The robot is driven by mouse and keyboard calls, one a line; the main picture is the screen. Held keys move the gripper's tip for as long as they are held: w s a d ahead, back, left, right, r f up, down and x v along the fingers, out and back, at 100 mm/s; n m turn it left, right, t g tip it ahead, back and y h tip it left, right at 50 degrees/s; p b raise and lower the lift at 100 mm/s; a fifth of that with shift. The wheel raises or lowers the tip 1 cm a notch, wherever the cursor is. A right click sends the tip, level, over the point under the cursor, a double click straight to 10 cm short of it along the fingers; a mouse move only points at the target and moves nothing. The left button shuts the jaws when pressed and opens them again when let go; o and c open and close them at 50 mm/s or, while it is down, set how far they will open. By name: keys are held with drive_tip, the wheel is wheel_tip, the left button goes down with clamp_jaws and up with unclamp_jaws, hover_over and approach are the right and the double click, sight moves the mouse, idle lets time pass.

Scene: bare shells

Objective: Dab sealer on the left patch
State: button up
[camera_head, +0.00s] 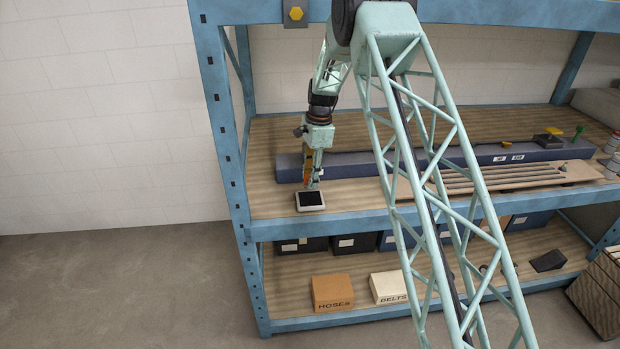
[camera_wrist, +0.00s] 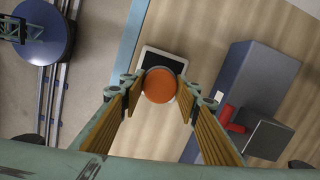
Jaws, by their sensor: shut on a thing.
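My gripper (camera_head: 314,178) points down above the shelf and is shut on a round orange-topped tool (camera_wrist: 160,86), which looks like a dauber. Its lower end is hidden in the wrist view. Directly below it is a white-rimmed tray with a black pad (camera_head: 310,201); the tray also shows in the wrist view (camera_wrist: 178,60). I cannot tell whether the tool touches the pad. A long dark blue beam (camera_head: 450,159) lies behind. Two small white marks, left (camera_head: 505,158) and right (camera_head: 518,156), are on it; I cannot tell whether these are the patches.
A dark block with a red handle (camera_wrist: 235,120) is by the beam in the wrist view. Several thin rods (camera_head: 520,175) lie on a board to the right. A yellow-topped clamp (camera_head: 553,131) is on the beam. A blue upright (camera_head: 225,130) bounds the shelf at left.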

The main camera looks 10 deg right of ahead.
drive_tip(key=shift+f, duration=0.2)
drive_tip(key=b, duration=0.2)
hover_over(309, 199)
drive_tip(key=shift+w+d+f, duration=0.1)
drive_tip(key=shift+d+f, duration=0.05)
drive_tip(key=shift+f, duration=1.25)
drive_tip(key=shift+w+d+f, duration=0.1)
drive_tip(key=shift+d+f, duration=0.05)
drive_tip(key=shift+f, duration=1.2)
drive_tip(key=shift+s+f, duration=0.1)
drive_tip(key=shift+f, duration=0.5)
idle(1.4)
drive_tip(key=shift+r+p, duration=0.9)
drive_tip(key=shift+r, duration=2.7)
drive_tip(key=shift+a, duration=0.1)
